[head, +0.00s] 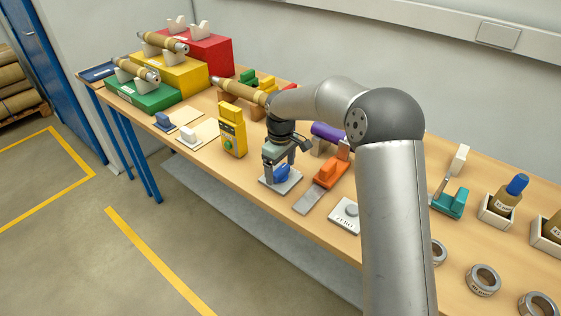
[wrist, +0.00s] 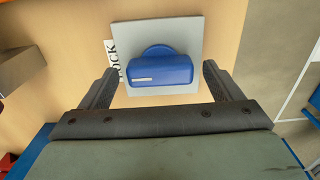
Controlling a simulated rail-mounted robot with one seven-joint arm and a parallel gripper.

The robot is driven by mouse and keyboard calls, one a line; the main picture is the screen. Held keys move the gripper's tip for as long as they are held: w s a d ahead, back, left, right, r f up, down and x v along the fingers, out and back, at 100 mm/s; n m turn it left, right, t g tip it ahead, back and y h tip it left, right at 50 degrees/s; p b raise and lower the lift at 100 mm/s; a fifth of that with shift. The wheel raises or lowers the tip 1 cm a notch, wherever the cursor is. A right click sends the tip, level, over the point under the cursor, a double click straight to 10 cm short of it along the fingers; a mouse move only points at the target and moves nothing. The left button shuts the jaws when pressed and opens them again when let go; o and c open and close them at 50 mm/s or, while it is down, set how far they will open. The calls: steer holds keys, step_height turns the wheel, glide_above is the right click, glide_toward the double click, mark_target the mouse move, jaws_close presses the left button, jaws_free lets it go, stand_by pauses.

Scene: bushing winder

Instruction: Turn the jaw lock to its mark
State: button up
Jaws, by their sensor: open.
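The jaw lock is a blue knob (wrist: 160,69) with a wide bar-shaped grip on a grey square plate (wrist: 190,32). In the wrist view a short pale line shows at the left of the bar's near face. A white label (wrist: 115,62) ending in "OCK" lies at the plate's left edge, partly hidden by a finger. My gripper (wrist: 160,76) is open, one finger left and one right of the knob, with a visible gap on each side. In the head view the blue knob (head: 281,173) shows under my gripper (head: 282,168), partly covered by it. I cannot make out a separate mark.
A yellow box-shaped device (head: 232,132) stands left of the lock. An orange tool (head: 330,171) and a white labelled block (head: 345,215) are on the right. A wooden roll (head: 238,91) lies behind. The table's front edge is close to the lock plate.

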mark_target(281, 169)
step_height(281, 169, up, 17)
steer(key=shift+r+b, duration=0.2)
steer(key=shift+b, duration=0.2)
steer(key=s+d+f+m, duration=0.3)
steer(key=s+d, duration=0.2)
steer(key=s, duration=0.6)
steer(key=s+d+f+m, duration=0.4)
steer(key=s+d, duration=0.2)
steer(key=s, duration=0.6)
steer(key=s+d+f+m, duration=0.3)
steer(key=s+d, duration=0.2)
steer(key=s, duration=0.7)
steer(key=shift+d+f+m, duration=0.2)
steer(key=shift+d+m, duration=0.15)
steer(key=shift+m, duration=0.05)
